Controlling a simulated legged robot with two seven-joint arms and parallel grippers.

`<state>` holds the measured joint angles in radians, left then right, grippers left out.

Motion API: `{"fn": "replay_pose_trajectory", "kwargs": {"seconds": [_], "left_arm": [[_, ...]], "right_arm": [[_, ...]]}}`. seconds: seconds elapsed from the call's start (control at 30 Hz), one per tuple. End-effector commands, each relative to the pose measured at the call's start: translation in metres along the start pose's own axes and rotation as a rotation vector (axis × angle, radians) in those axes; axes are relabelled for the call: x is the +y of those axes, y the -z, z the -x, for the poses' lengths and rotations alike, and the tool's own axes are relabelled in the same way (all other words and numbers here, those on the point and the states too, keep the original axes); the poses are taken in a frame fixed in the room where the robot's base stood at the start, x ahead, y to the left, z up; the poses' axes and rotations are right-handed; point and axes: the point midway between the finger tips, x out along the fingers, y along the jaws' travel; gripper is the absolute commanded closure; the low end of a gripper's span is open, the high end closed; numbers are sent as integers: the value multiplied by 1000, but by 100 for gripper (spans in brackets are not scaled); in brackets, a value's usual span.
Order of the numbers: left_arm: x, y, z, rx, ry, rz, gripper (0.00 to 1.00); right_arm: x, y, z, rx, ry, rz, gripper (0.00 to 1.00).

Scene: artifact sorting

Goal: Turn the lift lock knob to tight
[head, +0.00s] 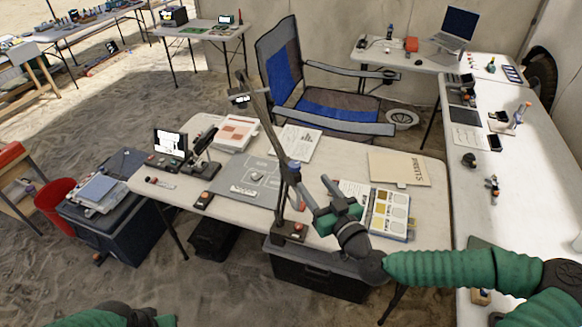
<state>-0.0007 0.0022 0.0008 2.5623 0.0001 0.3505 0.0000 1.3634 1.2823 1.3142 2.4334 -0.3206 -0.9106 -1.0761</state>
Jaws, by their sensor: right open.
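A dark slim stand (268,120) rises from a base (288,232) at the front edge of the white table (225,215). A dark clamp-like part (293,178) sits partway up its post; I cannot make out for sure which part is the lift lock knob or how it is turned. My right gripper (316,194) is open, just right of the post at about the clamp's height, fingers toward it. It looks empty, and I cannot tell whether a finger touches the stand. Only part of my left arm shows at the bottom left edge; its gripper is out of view.
A grey mat (240,178), papers (300,142), a folder (400,168) and a sample board (390,212) lie on the table. A small screen (170,143) stands at its left. A folding chair (325,100) is behind. A black bin (315,280) is below the front edge.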

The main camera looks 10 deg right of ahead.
Motion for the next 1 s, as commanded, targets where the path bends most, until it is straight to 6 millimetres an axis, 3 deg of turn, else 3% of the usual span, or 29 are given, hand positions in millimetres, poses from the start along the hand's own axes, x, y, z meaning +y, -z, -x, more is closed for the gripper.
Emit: {"fn": "replay_pose_trajectory", "kwargs": {"seconds": [0.03,0.2,0.43,0.6,0.83,1.0], "left_arm": [[0,4,12,5,0,1,65],[0,7,23,6,0,1,65],[-1,9,34,5,0,2,65],[0,10,36,5,0,1,65],[0,10,35,5,0,1,65],[0,10,35,5,0,1,65]], "right_arm": [[-5,9,-14,2,6,-2,48],[-7,10,-59,1,5,-2,48],[-1,7,-107,0,2,-3,48],[0,6,-120,0,2,-2,48],[-2,5,-120,0,3,0,48],[-4,5,-121,0,4,2,70]]}}
